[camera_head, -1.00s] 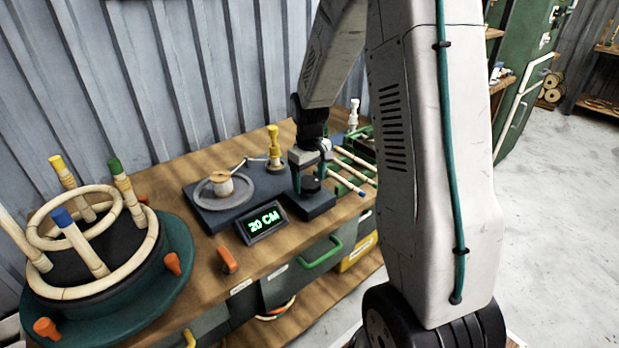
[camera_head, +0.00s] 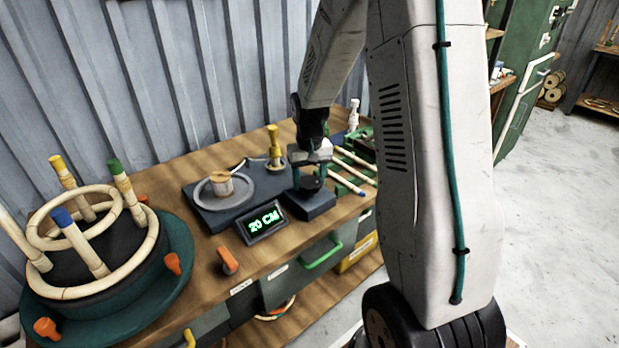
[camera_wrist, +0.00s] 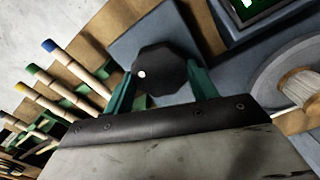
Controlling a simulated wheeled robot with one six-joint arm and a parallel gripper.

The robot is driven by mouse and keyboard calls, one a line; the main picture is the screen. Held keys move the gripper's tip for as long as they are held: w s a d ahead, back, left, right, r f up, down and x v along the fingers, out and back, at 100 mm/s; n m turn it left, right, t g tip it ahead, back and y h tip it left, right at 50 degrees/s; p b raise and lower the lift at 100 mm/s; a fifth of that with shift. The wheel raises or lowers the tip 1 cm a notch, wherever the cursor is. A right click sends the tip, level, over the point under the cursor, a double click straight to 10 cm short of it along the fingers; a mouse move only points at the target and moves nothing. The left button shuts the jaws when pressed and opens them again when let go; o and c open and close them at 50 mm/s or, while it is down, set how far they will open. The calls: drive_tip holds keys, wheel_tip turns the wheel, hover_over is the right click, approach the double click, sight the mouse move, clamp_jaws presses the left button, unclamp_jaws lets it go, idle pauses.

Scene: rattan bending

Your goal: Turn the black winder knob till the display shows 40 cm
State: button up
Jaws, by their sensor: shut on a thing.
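The black winder knob (camera_wrist: 160,72) sits between the two green fingers of my gripper (camera_wrist: 162,86) in the wrist view, with a white dot on its left part. My gripper (camera_head: 312,176) is shut on the knob, coming down from above. In the head view the knob (camera_head: 311,184) is partly hidden by the gripper. The display (camera_head: 262,221) in front of the winder reads 20 CM in green. The winder's grey base (camera_head: 212,212) carries a round plate with a pale spool (camera_head: 222,183).
A yellow-topped post (camera_head: 274,147) stands behind the knob. A rack of pale sticks (camera_head: 352,170) is close on its right. A round former with rattan rings (camera_head: 100,285) stands at the left of the wooden bench. An orange clip (camera_head: 228,261) is near the front edge.

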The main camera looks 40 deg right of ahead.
sight(309, 182)
drive_tip(key=m, duration=0.6)
drive_tip(key=shift+m, duration=0.3)
drive_tip(key=m, duration=0.6)
drive_tip(key=shift+m, duration=0.4)
drive_tip(key=o, duration=1)
wheel_tip(309, 182, up, 8)
drive_tip(key=shift+f, duration=0.1)
